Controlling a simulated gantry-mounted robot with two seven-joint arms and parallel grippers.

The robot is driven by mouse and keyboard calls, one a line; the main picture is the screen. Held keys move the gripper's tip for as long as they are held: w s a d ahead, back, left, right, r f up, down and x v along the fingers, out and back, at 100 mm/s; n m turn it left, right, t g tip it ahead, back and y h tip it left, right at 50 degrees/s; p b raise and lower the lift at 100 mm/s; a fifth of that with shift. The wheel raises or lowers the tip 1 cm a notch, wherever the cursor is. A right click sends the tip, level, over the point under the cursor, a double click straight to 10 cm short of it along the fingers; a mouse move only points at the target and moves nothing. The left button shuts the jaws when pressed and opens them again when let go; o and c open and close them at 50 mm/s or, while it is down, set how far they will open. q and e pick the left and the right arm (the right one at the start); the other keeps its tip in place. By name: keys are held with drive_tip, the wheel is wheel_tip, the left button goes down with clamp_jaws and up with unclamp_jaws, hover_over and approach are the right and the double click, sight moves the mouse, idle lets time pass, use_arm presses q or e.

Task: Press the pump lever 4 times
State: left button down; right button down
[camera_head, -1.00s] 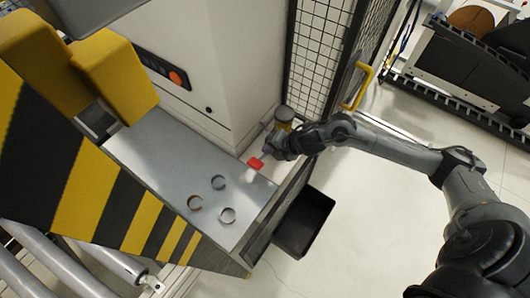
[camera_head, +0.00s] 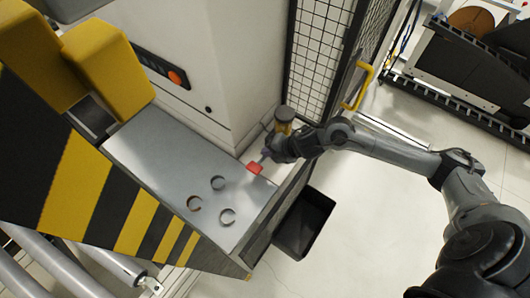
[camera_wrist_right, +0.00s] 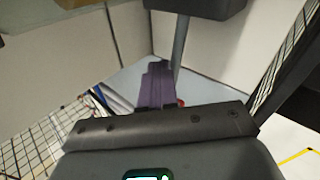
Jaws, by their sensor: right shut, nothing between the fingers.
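The red end of the pump lever (camera_head: 254,168) shows near the right side of the grey metal table. In the right wrist view only a small red bit (camera_wrist_right: 181,102) shows beside my fingers; the rest is hidden. My right gripper (camera_head: 264,156) is at the red end, its fingers shut with nothing between them. Its purple-grey fingers (camera_wrist_right: 157,85) show in the right wrist view. I cannot tell whether they touch the lever. A pump reservoir (camera_head: 285,115) with a yellowish body stands just behind my wrist. My left gripper is not in view.
A white machine cabinet (camera_head: 205,65) and a mesh fence (camera_head: 322,40) stand close behind the pump. Open floor lies to the right.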

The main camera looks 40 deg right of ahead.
drive_tip(key=shift+s+a+f+b, duration=0.2)
drive_tip(key=shift+a+f+b, duration=0.3)
drive_tip(key=shift+f, duration=0.3)
idle(1.1)
drive_tip(key=shift+r, duration=0.15)
drive_tip(key=shift+w+d+r+p, duration=0.1)
drive_tip(key=shift+d+r+p, duration=0.2)
drive_tip(key=shift+r+p, duration=0.35)
drive_tip(key=shift+w+d+r+p, duration=0.1)
drive_tip(key=shift+d+r+p, duration=0.35)
drive_tip(key=shift+r+p, duration=0.2)
drive_tip(key=shift+w+d+r+p, duration=0.1)
drive_tip(key=shift+d+r+p, duration=0.3)
drive_tip(key=shift+r+p, duration=0.2)
drive_tip(key=shift+r, duration=0.1)
drive_tip(key=r+p, duration=0.1)
drive_tip(key=d+r+p, duration=0.1)
drive_tip(key=r, duration=0.1)
drive_tip(key=d+r+p, duration=0.1)
drive_tip(key=shift+w+d+r+p, duration=0.15)
drive_tip(key=shift+w+p, duration=0.15)
drive_tip(key=shift+w, duration=0.05)
idle(1.9)
